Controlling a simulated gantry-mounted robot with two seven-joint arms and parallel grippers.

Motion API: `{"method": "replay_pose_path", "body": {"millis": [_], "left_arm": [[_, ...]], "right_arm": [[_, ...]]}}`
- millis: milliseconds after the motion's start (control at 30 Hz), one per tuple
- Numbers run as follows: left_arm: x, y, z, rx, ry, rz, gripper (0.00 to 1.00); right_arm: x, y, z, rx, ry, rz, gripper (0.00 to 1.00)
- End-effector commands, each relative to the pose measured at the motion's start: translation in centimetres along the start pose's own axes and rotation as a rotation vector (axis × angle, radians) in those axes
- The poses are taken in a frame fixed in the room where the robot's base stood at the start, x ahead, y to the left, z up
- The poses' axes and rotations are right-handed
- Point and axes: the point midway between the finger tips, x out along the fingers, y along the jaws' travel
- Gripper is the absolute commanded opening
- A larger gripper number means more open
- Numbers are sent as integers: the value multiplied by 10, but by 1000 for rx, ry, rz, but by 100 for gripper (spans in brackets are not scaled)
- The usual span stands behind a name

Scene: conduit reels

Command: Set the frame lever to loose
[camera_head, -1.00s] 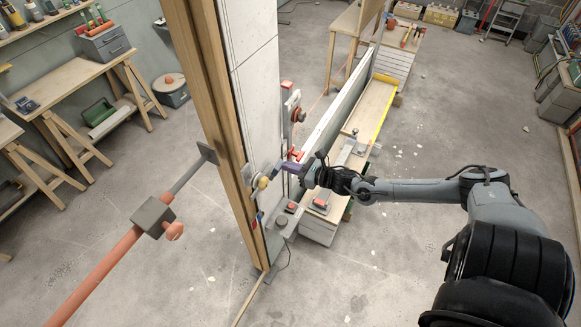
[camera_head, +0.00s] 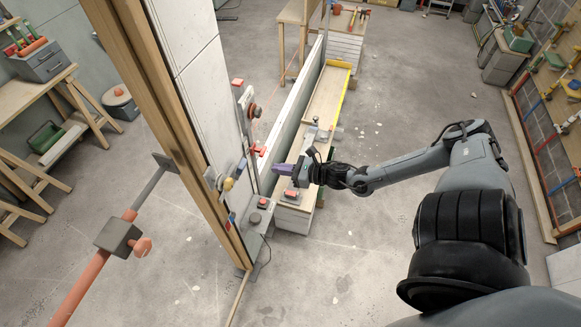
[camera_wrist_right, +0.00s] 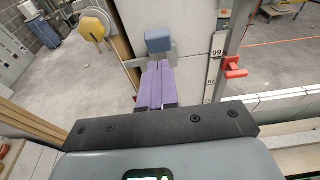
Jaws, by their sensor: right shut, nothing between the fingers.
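A lever with a yellow round knob (camera_head: 228,184) and a blue end (camera_head: 241,167) sits on the panel beside the wooden frame post. In the right wrist view the yellow knob (camera_wrist_right: 93,29) is at upper left and the blue end (camera_wrist_right: 158,40) is just beyond my fingertips. My right gripper (camera_head: 277,168) has purple fingers and is to the right of the lever, apart from it in the head view. The fingers (camera_wrist_right: 157,66) are together and empty in the wrist view. I cannot read the lever's setting. My left gripper is out of view.
A red catch (camera_wrist_right: 232,68) stands beside a numbered scale right of the lever. A grey box with a red button (camera_head: 258,213) is below. An orange prop (camera_head: 86,282) leans towards the wooden post (camera_head: 160,95) from the left. A long bench (camera_head: 328,95) extends behind my gripper.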

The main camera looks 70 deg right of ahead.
Motion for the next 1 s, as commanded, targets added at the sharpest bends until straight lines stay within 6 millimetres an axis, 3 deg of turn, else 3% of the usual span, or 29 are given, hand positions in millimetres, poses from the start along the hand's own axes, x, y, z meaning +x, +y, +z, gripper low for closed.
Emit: {"method": "replay_pose_path", "body": {"millis": [200,400,1000], "left_arm": [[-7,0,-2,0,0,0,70],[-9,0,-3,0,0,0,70],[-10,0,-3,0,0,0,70]], "right_arm": [[-23,0,6,1,2,2,0],[-33,0,8,-1,0,1,0],[-35,0,10,0,-3,1,0]]}}
